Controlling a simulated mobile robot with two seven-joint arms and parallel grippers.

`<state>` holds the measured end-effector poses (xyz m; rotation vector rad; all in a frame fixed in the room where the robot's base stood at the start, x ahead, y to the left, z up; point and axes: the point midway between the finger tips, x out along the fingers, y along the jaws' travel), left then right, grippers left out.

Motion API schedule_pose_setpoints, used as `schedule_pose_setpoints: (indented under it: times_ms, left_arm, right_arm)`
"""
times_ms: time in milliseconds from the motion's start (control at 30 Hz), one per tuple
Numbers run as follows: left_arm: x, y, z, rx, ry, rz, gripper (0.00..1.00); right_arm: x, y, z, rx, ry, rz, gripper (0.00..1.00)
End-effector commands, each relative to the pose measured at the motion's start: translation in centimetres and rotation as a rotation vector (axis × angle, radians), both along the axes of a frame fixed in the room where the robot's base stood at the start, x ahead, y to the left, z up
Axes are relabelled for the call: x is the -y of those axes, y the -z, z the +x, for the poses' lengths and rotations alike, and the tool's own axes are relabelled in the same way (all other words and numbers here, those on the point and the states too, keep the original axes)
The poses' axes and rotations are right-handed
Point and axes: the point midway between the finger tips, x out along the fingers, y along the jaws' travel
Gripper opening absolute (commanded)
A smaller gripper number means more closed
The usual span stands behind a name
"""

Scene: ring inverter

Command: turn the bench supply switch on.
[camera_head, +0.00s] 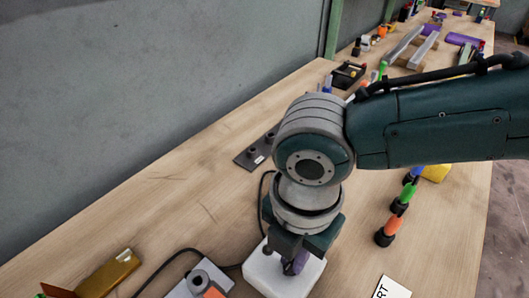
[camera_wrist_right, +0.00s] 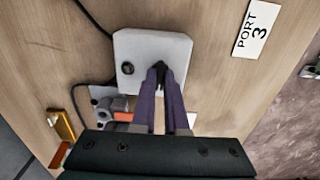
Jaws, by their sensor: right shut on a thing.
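The bench supply is a white box (camera_head: 262,278) on the table, low in the middle of the head view. It fills the upper middle of the wrist view (camera_wrist_right: 178,44), with a round black part (camera_wrist_right: 128,68) on its left side. My right gripper (camera_head: 294,264) points down at the box; its purple fingers (camera_wrist_right: 161,76) are shut on a small dark piece on the box, which looks like the switch (camera_wrist_right: 161,66). The fingers hide most of that piece, so its position cannot be told. My left gripper is not in view.
A grey device with an orange part (camera_head: 205,285) and a black cable lies left of the box. A gold block (camera_head: 110,272) is farther left. Colored plugs (camera_head: 392,228) stand to the right. A "PORT 3" label (camera_wrist_right: 250,28) lies beside the box. A dark plate (camera_head: 256,150) lies behind.

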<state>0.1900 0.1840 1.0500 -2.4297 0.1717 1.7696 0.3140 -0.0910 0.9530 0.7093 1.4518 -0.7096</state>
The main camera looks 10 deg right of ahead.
Motion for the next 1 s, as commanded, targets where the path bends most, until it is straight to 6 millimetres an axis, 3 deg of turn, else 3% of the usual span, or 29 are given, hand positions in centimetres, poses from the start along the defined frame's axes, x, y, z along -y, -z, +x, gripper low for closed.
schedule_pose_setpoints:
  times_ms: [467, 1000]
  left_arm:
    - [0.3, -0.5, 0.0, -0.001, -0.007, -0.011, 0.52]
    - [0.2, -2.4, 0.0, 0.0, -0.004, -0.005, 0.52]
  right_arm:
    - [0.0, -0.1, -0.1, -0.003, 0.079, -0.001, 0.0]
    - [-0.1, -0.2, -0.1, -0.004, 0.538, 0.0, 0.0]
